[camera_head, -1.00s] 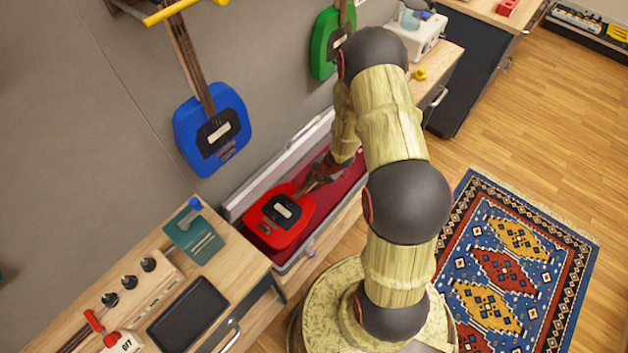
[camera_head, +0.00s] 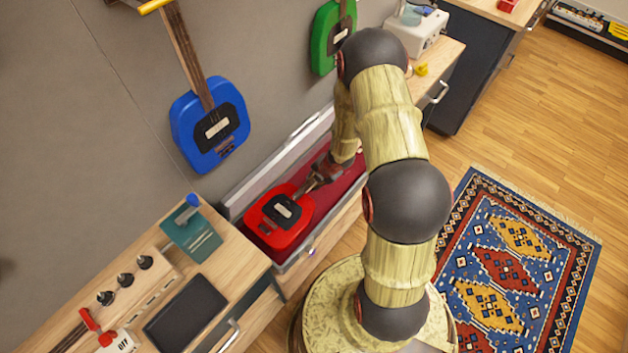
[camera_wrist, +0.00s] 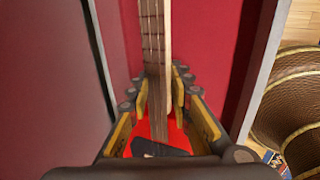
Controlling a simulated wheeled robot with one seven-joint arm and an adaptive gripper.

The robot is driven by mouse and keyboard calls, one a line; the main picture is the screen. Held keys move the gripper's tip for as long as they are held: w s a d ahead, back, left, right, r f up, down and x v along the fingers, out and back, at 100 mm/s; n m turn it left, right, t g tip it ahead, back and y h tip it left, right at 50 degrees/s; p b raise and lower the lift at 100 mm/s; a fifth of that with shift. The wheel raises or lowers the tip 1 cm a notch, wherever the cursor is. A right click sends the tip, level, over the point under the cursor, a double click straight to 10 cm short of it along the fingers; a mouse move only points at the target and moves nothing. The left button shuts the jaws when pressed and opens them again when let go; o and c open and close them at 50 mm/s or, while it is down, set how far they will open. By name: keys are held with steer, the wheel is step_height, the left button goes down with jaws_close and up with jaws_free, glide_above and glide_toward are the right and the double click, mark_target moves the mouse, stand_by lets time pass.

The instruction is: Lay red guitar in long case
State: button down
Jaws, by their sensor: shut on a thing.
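The red guitar (camera_head: 280,220) lies in the long case (camera_head: 328,207), its body at the near-left end and its neck running toward the far right. The case is open, with a red lining and a pale raised lid along the wall side. My gripper (camera_head: 322,175) is down in the case, shut on the guitar's neck. In the wrist view, the fingers of my gripper (camera_wrist: 163,105) are on both sides of the neck (camera_wrist: 153,45), with red lining around it. My arm hides the far end of the neck and case.
A blue guitar (camera_head: 210,130) and a green guitar (camera_head: 328,50) hang on the wall above the case. A wooden bench with a black pad (camera_head: 186,312) stands at the near left. A patterned rug (camera_head: 510,260) lies on the floor at right.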

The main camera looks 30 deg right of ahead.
steer(key=shift+w+f+b, duration=0.15)
steer(key=shift+f+b, duration=2.45)
steer(key=shift+f, duration=0.55)
stand_by(0.3)
stand_by(0.4)
steer(key=c, duration=1.6)
jaws_free()
steer(key=shift+c, duration=0.2)
steer(key=shift+o, duration=0.5)
steer(key=shift+s+f, duration=0.1)
steer(key=shift+s, duration=0.15)
steer(key=v, duration=1.2)
steer(key=shift+w, duration=0.15)
